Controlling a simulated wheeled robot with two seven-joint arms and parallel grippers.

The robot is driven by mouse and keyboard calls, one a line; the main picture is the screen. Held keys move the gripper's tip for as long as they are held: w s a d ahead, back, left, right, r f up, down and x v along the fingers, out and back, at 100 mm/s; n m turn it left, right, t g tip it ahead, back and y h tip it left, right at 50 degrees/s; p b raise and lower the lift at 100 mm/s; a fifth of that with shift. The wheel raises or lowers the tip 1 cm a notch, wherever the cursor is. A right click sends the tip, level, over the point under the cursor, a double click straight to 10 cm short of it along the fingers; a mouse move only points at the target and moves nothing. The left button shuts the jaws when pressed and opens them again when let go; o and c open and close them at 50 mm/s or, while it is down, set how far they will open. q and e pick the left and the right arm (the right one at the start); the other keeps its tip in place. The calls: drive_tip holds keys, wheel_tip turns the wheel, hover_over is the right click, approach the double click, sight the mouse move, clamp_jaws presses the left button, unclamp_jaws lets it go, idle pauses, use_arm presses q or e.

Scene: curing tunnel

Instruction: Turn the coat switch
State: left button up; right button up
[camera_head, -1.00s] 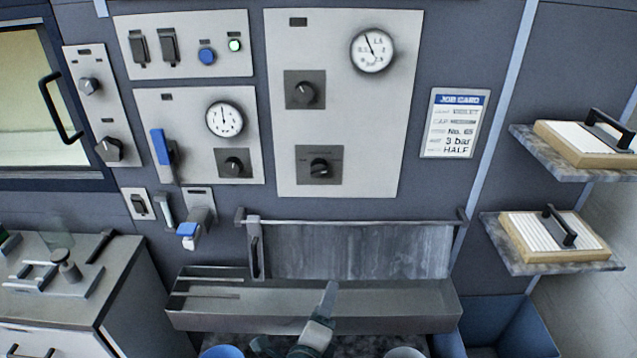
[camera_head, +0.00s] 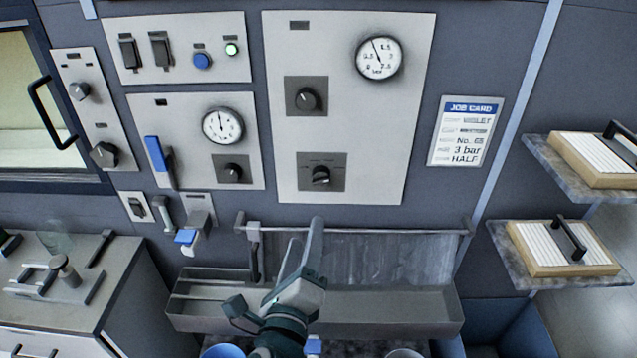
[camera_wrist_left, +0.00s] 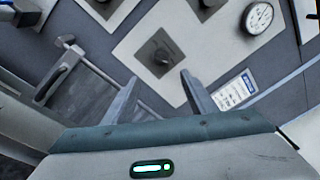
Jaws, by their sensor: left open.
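The large pale panel (camera_head: 380,150) carries a lower black rotary switch (camera_head: 321,176) on a dark square plate with small markings, too small to read. An upper black knob (camera_head: 306,99) sits above it. My left gripper (camera_head: 307,236) is open and empty, in front of the trough's back plate, below the lower switch in the head view. In the left wrist view the lower switch (camera_wrist_left: 157,53) shows beyond and between the two spread fingertips (camera_wrist_left: 159,78), apart from them. My right gripper is not in view.
A gauge (camera_head: 379,58) is at the panel's upper right, with a job card (camera_head: 466,131) beside it reading VIOLET, 3 bar, HALF. A metal trough (camera_head: 400,306) with a rail (camera_head: 400,233) lies below. Shelves with framed screens (camera_head: 562,248) stand at the right.

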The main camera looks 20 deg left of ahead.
sight(319, 183)
use_arm(q)
drive_tip(key=w+a+p, duration=0.1)
drive_tip(key=w, duration=0.4)
drive_tip(key=w+a+p, duration=0.1)
drive_tip(key=w+p, duration=0.1)
drive_tip(key=w, duration=0.4)
drive_tip(key=w+p, duration=0.1)
drive_tip(key=w, duration=0.4)
drive_tip(key=shift+w+a+p, duration=0.35)
drive_tip(key=shift+a, duration=0.05)
drive_tip(key=shift+c, duration=0.4)
drive_tip(key=c, duration=1)
